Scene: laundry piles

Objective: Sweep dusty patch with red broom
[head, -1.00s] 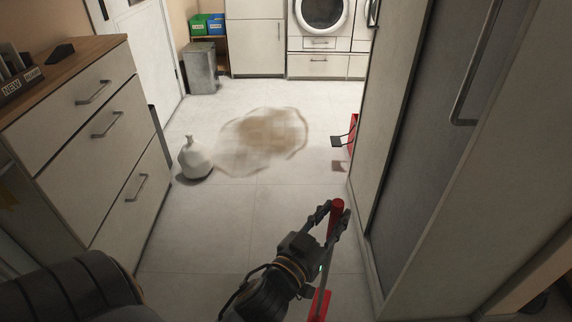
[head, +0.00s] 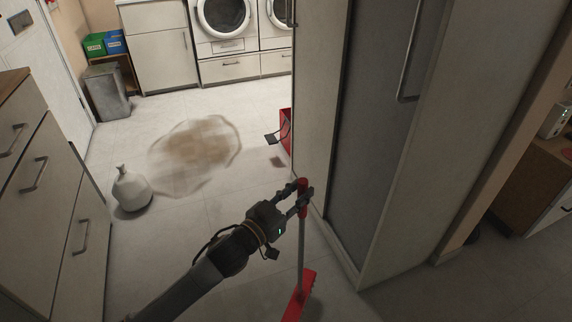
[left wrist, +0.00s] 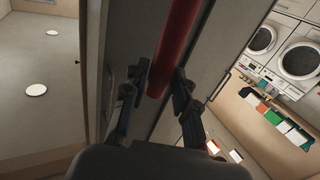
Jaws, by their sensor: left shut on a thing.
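My left gripper (head: 297,190) is shut on the red broom's handle, near its red top grip (head: 302,198). The broom's shaft runs down to a red head (head: 298,296) near the bottom edge of the head view. In the left wrist view the red handle (left wrist: 181,40) passes between the two fingers (left wrist: 160,88). The dusty patch (head: 196,145) is a brown smear on the pale floor, farther ahead and left of the broom, apart from it. My right gripper is not in view.
A white tied bag (head: 131,188) sits left of the patch. A tall cabinet (head: 385,130) stands close on the right of the broom. A red object (head: 285,128) partly shows behind its edge. Drawers (head: 45,190) line the left. The floor between is clear.

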